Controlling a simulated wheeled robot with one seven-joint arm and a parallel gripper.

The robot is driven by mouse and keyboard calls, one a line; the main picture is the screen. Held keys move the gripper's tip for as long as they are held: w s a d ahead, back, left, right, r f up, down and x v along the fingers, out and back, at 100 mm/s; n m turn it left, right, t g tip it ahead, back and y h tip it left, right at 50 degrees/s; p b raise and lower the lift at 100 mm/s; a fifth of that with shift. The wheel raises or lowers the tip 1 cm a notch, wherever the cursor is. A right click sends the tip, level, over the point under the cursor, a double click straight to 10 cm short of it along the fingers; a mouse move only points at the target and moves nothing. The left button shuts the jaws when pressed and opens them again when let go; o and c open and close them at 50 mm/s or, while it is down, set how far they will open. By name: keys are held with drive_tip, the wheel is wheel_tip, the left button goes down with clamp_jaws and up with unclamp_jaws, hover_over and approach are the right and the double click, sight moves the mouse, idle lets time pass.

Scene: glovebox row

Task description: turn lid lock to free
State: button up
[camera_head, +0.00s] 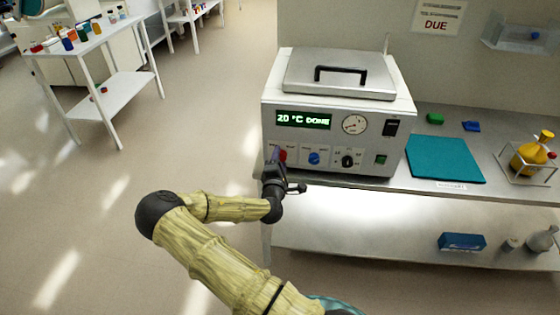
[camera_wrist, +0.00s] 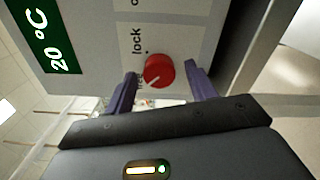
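The lid lock is a red round knob (camera_wrist: 158,71) on the front panel of a white bath unit (camera_head: 400,100). In the head view the red knob (camera_head: 283,156) shows at the panel's left end, partly behind my gripper (camera_head: 275,163). In the wrist view my gripper (camera_wrist: 160,72) is open, one finger on each side of the knob, with gaps visible. "lock" is printed beside the knob; a second label is partly hidden by the left finger. A white mark on the knob points lower left, toward that label. The metal lid (camera_head: 340,85) lies shut on top.
The display (camera_head: 303,120) reads "20 °C DONE". A blue knob (camera_head: 314,158) and a black knob (camera_head: 347,160) sit to the right on the panel. A teal mat (camera_head: 444,158) and yellow flask (camera_head: 530,152) are on the bench.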

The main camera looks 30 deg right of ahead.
drive_tip(key=shift+s, duration=0.1)
drive_tip(key=v, duration=1.7)
drive_tip(key=shift+a, duration=0.1)
drive_tip(key=shift+s, duration=0.15)
